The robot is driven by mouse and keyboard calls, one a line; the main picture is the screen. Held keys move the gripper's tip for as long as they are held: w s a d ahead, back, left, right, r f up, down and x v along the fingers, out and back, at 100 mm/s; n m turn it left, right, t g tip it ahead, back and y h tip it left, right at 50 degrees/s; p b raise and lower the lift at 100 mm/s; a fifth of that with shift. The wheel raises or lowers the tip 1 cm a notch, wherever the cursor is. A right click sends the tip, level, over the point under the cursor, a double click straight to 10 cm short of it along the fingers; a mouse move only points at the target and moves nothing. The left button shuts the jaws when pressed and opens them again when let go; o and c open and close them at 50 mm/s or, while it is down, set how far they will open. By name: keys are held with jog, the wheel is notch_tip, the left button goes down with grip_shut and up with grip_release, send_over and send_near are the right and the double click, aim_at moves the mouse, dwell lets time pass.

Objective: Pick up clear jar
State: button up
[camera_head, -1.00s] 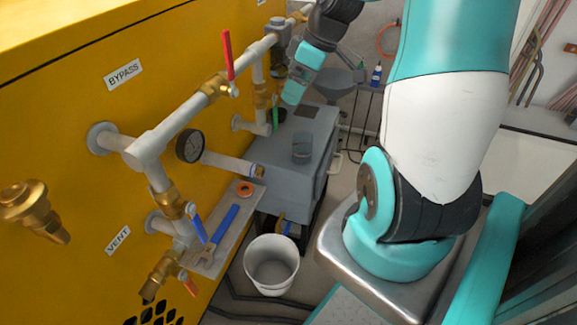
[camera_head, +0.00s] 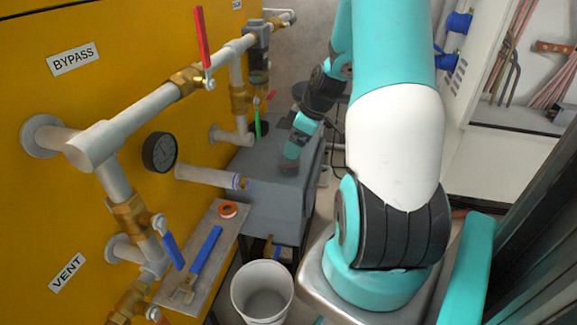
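The grey receiver tank (camera_head: 262,208) stands beside the yellow machine, below the pipes. My gripper (camera_head: 290,163) points down at the tank's top, near its middle. In the earlier frame a small see-through grey jar stood upright on that top. Now my gripper covers about that spot, and I cannot make out the jar clearly. The fingers are small and dark here, so I cannot tell whether they are open, shut or touching the jar.
A grey shelf (camera_head: 206,248) holds a blue-handled wrench (camera_head: 206,252) and an orange tape roll (camera_head: 228,209). A white bucket (camera_head: 262,291) stands on the floor below. Pipes with a red lever (camera_head: 203,38) and a gauge (camera_head: 159,152) line the yellow wall (camera_head: 30,90). A green-handled item (camera_head: 257,125) stands at the tank's back left.

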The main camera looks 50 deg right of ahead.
jog(key=b+x, duration=0.2)
jog(key=x, duration=0.3)
jog(key=shift+w+f, duration=0.15)
jog(key=shift+f, duration=0.1)
jog(key=shift+r, duration=0.1)
jog(key=c, duration=1)
